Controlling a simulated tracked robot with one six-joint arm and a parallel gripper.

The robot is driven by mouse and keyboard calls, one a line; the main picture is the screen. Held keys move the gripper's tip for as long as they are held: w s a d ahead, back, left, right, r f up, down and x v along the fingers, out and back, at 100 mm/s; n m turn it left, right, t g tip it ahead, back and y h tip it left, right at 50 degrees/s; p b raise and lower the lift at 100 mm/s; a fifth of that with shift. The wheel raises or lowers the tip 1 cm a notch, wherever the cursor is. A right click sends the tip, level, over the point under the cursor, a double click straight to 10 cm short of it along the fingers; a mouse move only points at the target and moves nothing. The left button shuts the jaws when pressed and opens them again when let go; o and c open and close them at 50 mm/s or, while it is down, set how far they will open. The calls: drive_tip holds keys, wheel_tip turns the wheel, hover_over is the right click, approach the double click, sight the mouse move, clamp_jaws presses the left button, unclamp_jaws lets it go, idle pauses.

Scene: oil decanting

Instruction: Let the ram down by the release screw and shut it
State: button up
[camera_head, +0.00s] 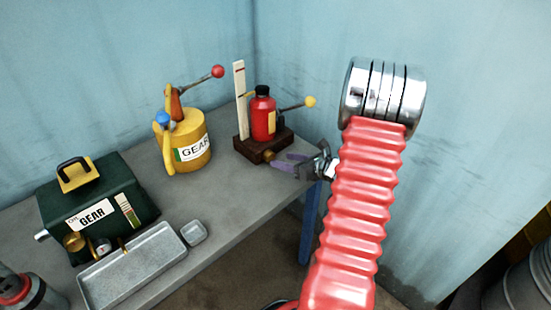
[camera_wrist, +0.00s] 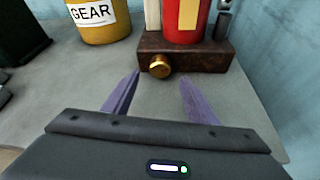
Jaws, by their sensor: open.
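The ram (camera_head: 263,118) is a red bottle-shaped jack with a black top, standing upright on a brown base block (camera_head: 250,148) at the back of the bench. Its brass release screw (camera_wrist: 159,66) sticks out of the front of the block in the wrist view. My gripper (camera_wrist: 158,88) is open and empty, its two purple fingers pointing at the block. The screw lies just beyond the fingertips, lined up with the gap between them. Contact with the block cannot be told. The top of the ram is cut off in the wrist view.
A lever with a yellow knob (camera_head: 310,102) reaches right from the ram. A white upright scale (camera_head: 240,100) stands at its left. A yellow GEAR can (camera_head: 190,142), a green GEAR box (camera_head: 97,200) and a grey tray (camera_head: 135,270) are further left. Blue walls close off the back.

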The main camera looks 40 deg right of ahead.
sight(272, 157)
drive_tip(key=x, duration=0.5)
drive_tip(key=shift+w+f, duration=0.2)
drive_tip(key=shift+w, duration=0.15)
drive_tip(key=shift+c, duration=0.7)
drive_tip(key=c, duration=0.9)
drive_tip(key=shift+d, duration=0.1)
drive_tip(key=shift+c, duration=0.2)
